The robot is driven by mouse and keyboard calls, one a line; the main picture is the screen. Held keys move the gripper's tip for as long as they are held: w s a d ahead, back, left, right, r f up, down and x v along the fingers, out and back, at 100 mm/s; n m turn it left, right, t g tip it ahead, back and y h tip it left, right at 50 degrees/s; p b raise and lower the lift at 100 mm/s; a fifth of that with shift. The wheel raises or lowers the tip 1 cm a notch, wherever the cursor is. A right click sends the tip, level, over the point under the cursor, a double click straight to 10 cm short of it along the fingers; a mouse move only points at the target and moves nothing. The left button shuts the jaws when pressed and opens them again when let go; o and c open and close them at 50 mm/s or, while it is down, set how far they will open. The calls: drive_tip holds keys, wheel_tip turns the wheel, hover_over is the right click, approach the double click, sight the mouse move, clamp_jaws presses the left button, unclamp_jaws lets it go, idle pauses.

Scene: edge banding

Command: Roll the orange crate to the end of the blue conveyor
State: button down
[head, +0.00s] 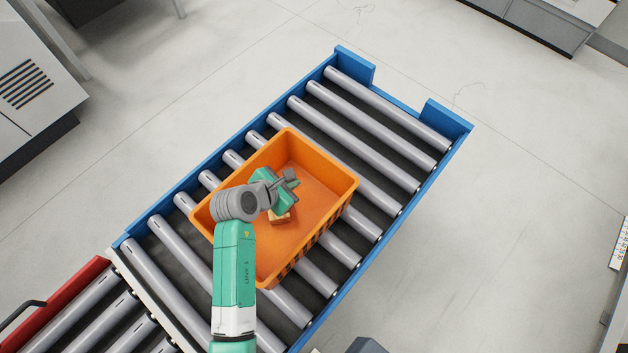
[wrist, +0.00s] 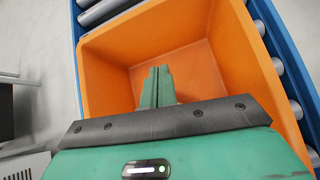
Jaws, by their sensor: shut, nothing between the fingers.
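The orange crate (head: 325,192) sits on the grey rollers of the blue conveyor (head: 436,178), around the middle of its length.
Bare rollers (head: 375,125) run from the crate to the conveyor's far end, where blue end plates (head: 447,116) stand with a gap between them. A red-framed roller section (head: 58,300) adjoins the near end. Grey machines (head: 35,85) stand at the left.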

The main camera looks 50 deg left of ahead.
drive_tip(key=s+f+n, duration=0.2)
drive_tip(key=f, duration=0.1)
drive_tip(key=shift+a+f, duration=0.1)
drive_tip(key=b, duration=0.2)
approach(320, 174)
wheel_tip(320, 174, down, 3)
drive_tip(key=shift+f, duration=0.15)
drive_tip(key=w, duration=0.3)
drive_tip(key=shift+w+a+f, duration=0.2)
drive_tip(key=shift+w, duration=0.5)
drive_tip(key=shift+a, duration=0.1)
